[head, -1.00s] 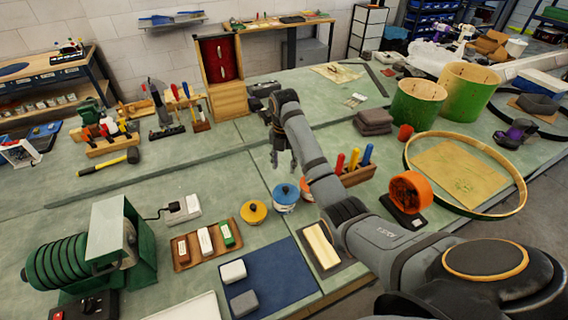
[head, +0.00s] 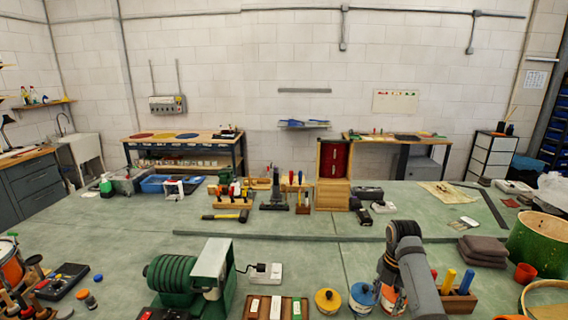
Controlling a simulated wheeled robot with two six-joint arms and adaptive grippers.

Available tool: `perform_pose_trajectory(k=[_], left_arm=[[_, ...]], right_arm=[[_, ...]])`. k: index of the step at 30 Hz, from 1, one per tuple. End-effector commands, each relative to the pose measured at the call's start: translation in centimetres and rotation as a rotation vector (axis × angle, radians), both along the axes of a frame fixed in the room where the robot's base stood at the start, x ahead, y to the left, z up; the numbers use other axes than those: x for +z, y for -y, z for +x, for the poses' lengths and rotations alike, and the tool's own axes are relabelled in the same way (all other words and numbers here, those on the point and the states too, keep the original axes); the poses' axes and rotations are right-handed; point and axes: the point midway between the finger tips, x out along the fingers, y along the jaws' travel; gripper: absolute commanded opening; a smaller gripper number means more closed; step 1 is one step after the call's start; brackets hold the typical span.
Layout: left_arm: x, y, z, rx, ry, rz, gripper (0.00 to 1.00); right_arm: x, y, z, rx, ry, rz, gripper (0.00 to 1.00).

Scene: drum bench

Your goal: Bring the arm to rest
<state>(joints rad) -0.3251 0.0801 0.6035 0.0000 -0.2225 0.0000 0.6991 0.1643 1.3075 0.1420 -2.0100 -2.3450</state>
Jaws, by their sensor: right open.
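My right arm comes in from the bottom right, with its wrist bent over at the top. My right gripper (head: 384,280) hangs down from it, small and dark, fingers open. No object shows between its fingers. In the picture it overlaps the area by the blue-lidded tin (head: 362,297) and the orange tin (head: 393,302); I cannot tell how high it is above the bench. My left gripper is not in view.
A yellow-lidded tin (head: 328,300) and a green grinding machine (head: 188,274) stand to the left. A block of colored-handled tools (head: 458,298) stands right of the arm. Grey folded cloths (head: 483,250) and a green drum shell (head: 537,238) lie farther right. The bench middle (head: 320,255) is mostly clear.

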Motion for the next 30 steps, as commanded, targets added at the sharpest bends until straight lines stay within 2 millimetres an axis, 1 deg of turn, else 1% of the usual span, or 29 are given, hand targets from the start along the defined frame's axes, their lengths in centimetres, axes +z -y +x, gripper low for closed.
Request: perform_pose_trajectory(k=[7, 10, 14, 17, 20, 22, 24, 27, 30], left_arm=[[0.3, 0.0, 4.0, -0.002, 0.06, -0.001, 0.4], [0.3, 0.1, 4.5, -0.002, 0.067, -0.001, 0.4], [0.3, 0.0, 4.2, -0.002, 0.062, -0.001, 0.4], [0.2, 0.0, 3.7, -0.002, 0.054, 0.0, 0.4], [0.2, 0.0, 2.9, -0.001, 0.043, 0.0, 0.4], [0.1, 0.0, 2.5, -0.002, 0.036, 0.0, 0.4], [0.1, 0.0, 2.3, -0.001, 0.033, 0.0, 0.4], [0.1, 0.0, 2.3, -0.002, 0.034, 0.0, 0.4], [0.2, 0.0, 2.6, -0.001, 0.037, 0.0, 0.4]], right_arm=[[-2.9, -0.3, -2.0, -0.204, 0.028, -0.019, 0.45], [-4.2, -0.4, -3.1, -0.312, 0.044, -0.025, 0.45], [-6.2, -0.7, -5.1, -0.492, 0.073, -0.028, 0.45], [-7.8, -1.1, -7.2, -0.662, 0.103, -0.025, 0.45], [-9.3, -1.5, -9.9, -0.869, 0.14, -0.011, 0.45], [-10.2, -1.9, -12.2, -1.04, 0.168, 0.01, 0.45], [-10.8, -2.3, -14.6, -1.218, 0.197, 0.037, 0.45], [-11.0, -2.8, -17.6, -1.442, 0.225, 0.083, 0.45], [-10.8, -3.1, -20.0, -1.622, 0.245, 0.127, 0.45]])
